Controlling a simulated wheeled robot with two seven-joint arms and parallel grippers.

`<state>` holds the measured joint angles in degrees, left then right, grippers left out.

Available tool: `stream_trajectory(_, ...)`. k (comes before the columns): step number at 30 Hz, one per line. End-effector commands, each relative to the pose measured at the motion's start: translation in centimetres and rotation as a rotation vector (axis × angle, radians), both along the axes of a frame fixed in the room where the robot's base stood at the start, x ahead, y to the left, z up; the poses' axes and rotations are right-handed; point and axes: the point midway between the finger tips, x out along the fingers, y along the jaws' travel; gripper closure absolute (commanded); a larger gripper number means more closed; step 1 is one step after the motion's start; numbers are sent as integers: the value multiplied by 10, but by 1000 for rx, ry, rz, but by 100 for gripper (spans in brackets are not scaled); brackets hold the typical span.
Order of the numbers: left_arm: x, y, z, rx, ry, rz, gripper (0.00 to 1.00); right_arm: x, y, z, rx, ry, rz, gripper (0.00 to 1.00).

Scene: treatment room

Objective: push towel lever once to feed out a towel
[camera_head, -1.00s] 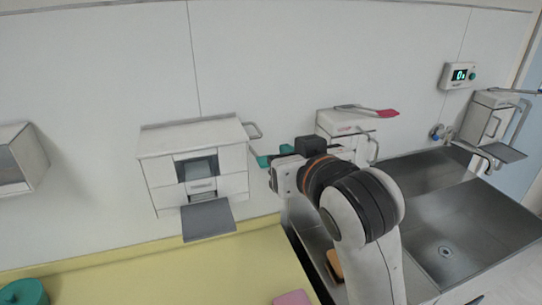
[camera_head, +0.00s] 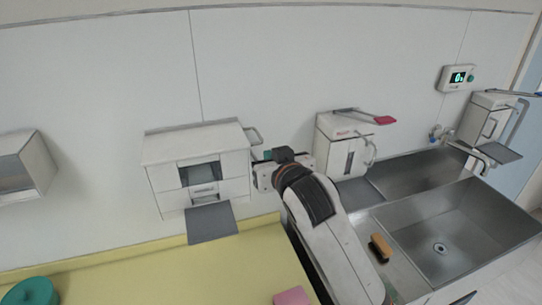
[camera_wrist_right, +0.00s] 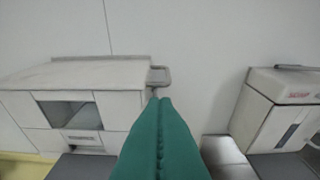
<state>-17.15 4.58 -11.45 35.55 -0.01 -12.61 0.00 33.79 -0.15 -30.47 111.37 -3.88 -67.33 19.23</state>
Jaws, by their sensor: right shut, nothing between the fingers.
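The towel dispenser (camera_head: 160,152) is a white wall box with a dark window in its front and a grey flap hanging below. Its lever (camera_head: 253,135) is a grey loop sticking out at the right side; it also shows in the right wrist view (camera_wrist_right: 160,76). My right gripper (camera_head: 266,155) is beside the dispenser's right side, just below and right of the lever in the head view. In the wrist view its green fingers (camera_wrist_right: 160,101) are shut and empty, tips just under the lever; contact cannot be told. My left gripper is not in view.
A white soap dispenser (camera_head: 338,150) with a red-tipped lever hangs to the right. A steel sink (camera_head: 440,225) with a brown brush (camera_head: 381,247) beside it lies below. The yellow counter (camera_head: 160,275) holds a teal pot (camera_head: 30,292) and a pink block (camera_head: 292,297).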

Motion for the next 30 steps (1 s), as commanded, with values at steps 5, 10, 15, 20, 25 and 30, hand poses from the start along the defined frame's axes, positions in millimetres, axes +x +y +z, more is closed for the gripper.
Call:
stream_trajectory(5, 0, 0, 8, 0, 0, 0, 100, 0, 0, -14, 1, 0, 0, 100)
stream_trajectory(10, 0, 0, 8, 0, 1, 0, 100, 0, 0, -17, 0, -2, -1, 100)
stream_trajectory(15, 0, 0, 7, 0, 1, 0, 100, 0, 0, -17, 1, -2, -1, 100)
stream_trajectory(20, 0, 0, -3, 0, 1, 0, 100, 0, 0, -23, 8, -18, 0, 100)
stream_trajectory(25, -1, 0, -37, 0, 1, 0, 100, -2, -1, -40, 36, -99, -1, 100)
stream_trajectory(30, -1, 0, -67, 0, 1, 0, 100, -5, -1, -51, 66, -193, -1, 100)
